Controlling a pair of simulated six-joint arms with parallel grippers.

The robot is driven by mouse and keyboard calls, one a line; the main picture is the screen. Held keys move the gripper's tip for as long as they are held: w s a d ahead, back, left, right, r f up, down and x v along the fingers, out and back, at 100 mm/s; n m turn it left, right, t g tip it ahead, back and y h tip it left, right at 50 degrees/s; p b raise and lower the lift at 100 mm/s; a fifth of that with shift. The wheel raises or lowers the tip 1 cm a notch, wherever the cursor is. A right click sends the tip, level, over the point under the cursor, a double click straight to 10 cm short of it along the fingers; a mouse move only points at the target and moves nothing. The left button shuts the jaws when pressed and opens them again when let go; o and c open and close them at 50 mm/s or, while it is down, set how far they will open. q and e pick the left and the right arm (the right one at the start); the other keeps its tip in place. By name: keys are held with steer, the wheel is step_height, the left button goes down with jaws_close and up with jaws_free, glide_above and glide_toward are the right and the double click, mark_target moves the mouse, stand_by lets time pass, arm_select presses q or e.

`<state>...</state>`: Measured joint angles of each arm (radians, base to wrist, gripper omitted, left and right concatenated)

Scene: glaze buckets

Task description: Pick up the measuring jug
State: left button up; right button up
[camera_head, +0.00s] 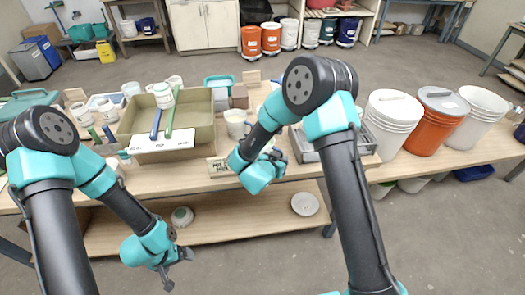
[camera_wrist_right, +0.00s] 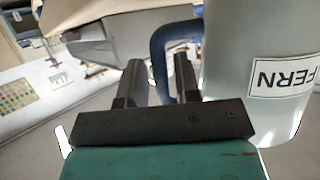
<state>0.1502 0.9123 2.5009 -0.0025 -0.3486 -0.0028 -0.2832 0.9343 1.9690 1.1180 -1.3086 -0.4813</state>
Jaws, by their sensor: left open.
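A pale, translucent vessel with a dark blue handle (camera_wrist_right: 160,55) and an upside-down "FERN" label stands at the right of the right wrist view; it looks like the measuring jug (camera_wrist_right: 230,75). My right gripper (camera_wrist_right: 158,72) has one finger on each side of the handle. Whether the fingers press on it is not clear. In the head view, my right gripper (camera_head: 277,156) is over the front of the table, and my arm hides most of the jug there. My left gripper (camera_head: 178,268) is open and empty, low in front of the table, away from the jug.
A beige basin (camera_head: 190,135) with brushes across it stands at middle left, with several small cups around it. A white pot (camera_head: 236,122) stands right of it. A grey metal tray (camera_head: 303,146) is beside my right arm. Large buckets (camera_head: 437,115) line the right side.

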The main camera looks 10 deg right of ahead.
mark_target(281, 152)
steer(key=shift+c, duration=0.2)
jaws_close()
stand_by(0.5)
steer(key=shift+r, duration=0.15)
steer(key=shift+r, duration=1.7)
steer(key=s+a, duration=0.2)
steer(key=s, duration=0.5)
steer(key=s+a+r, duration=0.1)
steer(key=s+a, duration=0.1)
steer(key=s, duration=0.6)
steer(key=shift+a+r, duration=0.2)
steer(key=shift+a, duration=0.1)
steer(key=shift+s, duration=0.15)
